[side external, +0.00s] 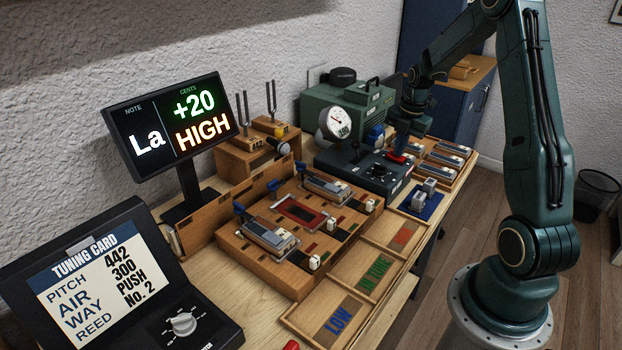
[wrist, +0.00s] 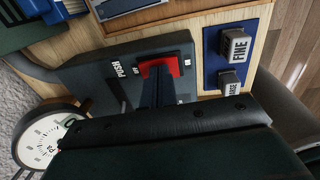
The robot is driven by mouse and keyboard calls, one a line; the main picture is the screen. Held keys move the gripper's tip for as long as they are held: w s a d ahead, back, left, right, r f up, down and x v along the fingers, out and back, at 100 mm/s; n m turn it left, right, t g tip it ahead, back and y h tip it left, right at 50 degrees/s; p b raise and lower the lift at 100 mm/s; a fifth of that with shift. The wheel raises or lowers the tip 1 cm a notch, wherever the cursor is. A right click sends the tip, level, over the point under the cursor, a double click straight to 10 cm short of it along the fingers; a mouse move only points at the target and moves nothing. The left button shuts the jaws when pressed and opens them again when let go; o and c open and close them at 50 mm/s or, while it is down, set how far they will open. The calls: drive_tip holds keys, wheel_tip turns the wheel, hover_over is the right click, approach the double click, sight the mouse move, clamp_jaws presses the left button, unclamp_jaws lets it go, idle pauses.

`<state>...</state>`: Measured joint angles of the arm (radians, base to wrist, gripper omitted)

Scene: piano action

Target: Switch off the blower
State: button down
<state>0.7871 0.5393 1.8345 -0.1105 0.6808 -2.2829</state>
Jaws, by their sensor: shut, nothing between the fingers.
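A dark grey control box (side external: 350,172) with a lever and a dial stands on the bench in front of the green blower case (side external: 330,112). In the wrist view the box (wrist: 92,75) carries a red rocker switch (wrist: 160,65) and the word PUSH. My gripper (wrist: 156,82) is shut and empty, its fingertips at the red switch and hiding part of it. Contact and the switch's position cannot be told. In the side view my gripper (side external: 397,150) is low over the box's right end, by the red switch (side external: 398,158).
A round gauge (side external: 335,123) stands beside the box. A blue mat (side external: 410,208) with grey blocks lies close to it on the right. A wooden reed rack (side external: 445,158) is behind. A display (side external: 170,125) reads La, +20, HIGH. A tuning card screen (side external: 95,285) stands front left.

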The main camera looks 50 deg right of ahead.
drive_tip(key=shift+r, duration=0.1)
idle(0.3)
wheel_tip(320, 180, up, 14)
drive_tip(key=s, duration=0.1)
drive_tip(key=shift+s, duration=0.35)
idle(0.5)
drive_tip(key=shift+w+a, duration=0.1)
drive_tip(key=shift+w, duration=0.65)
drive_tip(key=shift+f, duration=0.25)
approach(404, 158)
drive_tip(key=w+f, duration=0.1)
drive_tip(key=f, duration=0.1)
drive_tip(key=w+f, duration=0.3)
drive_tip(key=f, duration=0.1)
drive_tip(key=shift+w+a+f, duration=0.15)
drive_tip(key=shift+f, duration=0.2)
idle(0.4)
